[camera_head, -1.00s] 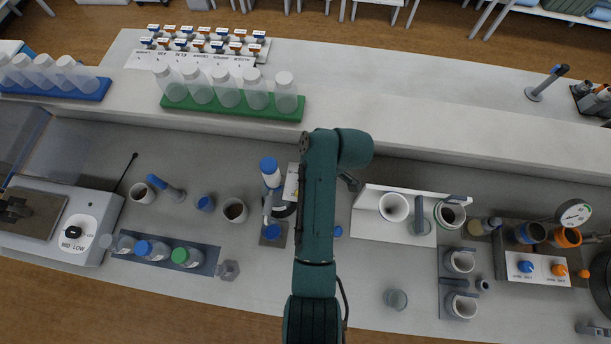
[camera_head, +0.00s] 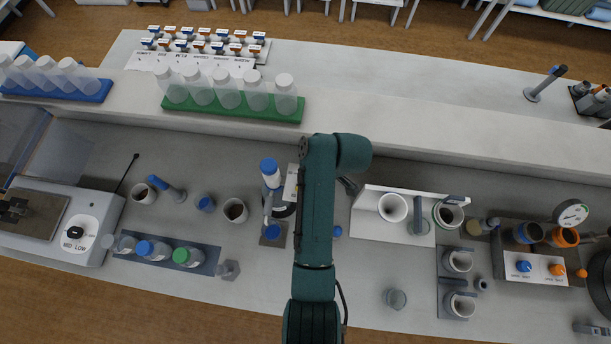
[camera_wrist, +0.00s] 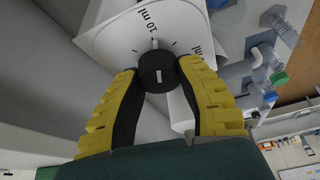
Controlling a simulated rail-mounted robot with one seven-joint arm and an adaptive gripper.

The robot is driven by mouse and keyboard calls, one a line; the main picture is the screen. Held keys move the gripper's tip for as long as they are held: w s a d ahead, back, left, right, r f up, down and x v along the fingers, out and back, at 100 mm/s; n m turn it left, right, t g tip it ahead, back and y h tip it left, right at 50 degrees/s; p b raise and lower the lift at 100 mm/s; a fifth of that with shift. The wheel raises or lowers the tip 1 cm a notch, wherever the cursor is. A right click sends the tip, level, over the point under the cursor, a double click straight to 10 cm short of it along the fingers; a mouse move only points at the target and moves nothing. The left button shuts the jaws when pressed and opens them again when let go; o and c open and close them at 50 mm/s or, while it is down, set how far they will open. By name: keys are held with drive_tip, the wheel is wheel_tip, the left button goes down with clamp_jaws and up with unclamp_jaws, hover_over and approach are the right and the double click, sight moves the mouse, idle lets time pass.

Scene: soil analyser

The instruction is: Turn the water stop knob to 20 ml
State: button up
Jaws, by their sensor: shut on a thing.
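The water stop knob (camera_wrist: 158,72) is a round black knob with a white line on its face. It sits on a white dial plate (camera_wrist: 110,42) with printed marks. "10 ml" stands at the plate's top, and another label ending in "ml" is partly hidden on the right. The knob's white line lies roughly toward the tick below "10 ml". My gripper (camera_wrist: 160,78) has yellow and black fingers shut on the knob, one on each side. In the head view my green arm hides the knob and most of the gripper.
In the wrist view, bottles (camera_wrist: 278,78) stand right of the plate. In the head view, a blue-capped bottle (camera_head: 270,172) is left of my arm and a white stand with a funnel (camera_head: 393,207) is on its right. A green rack of bottles (camera_head: 232,110) stands on the shelf behind.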

drive_tip(key=m+t+h+p, duration=0.1)
drive_tip(key=m+p, duration=0.3)
drive_tip(key=m, duration=0.1)
drive_tip(key=shift+s, duration=0.15)
drive_tip(key=m+p, duration=0.1)
drive_tip(key=m, duration=0.1)
drive_tip(key=m+t+h+p, duration=0.1)
drive_tip(key=m, duration=0.1)
drive_tip(key=shift+t, duration=0.3)
drive_tip(key=m+h+p, duration=0.1)
drive_tip(key=m+h, duration=0.1)
drive_tip(key=m, duration=0.3)
drive_tip(key=shift+a+f+p, duration=0.1)
drive_tip(key=shift+f+p, duration=0.05)
drive_tip(key=shift+p, duration=0.15)
drive_tip(key=m+h, duration=0.2)
drive_tip(key=m, duration=0.2)
drive_tip(key=shift+f+m, duration=0.1)
drive_tip(key=shift+m, duration=0.3)
drive_tip(key=o, duration=1.2)
drive_tip(key=shift+r, duration=0.2)
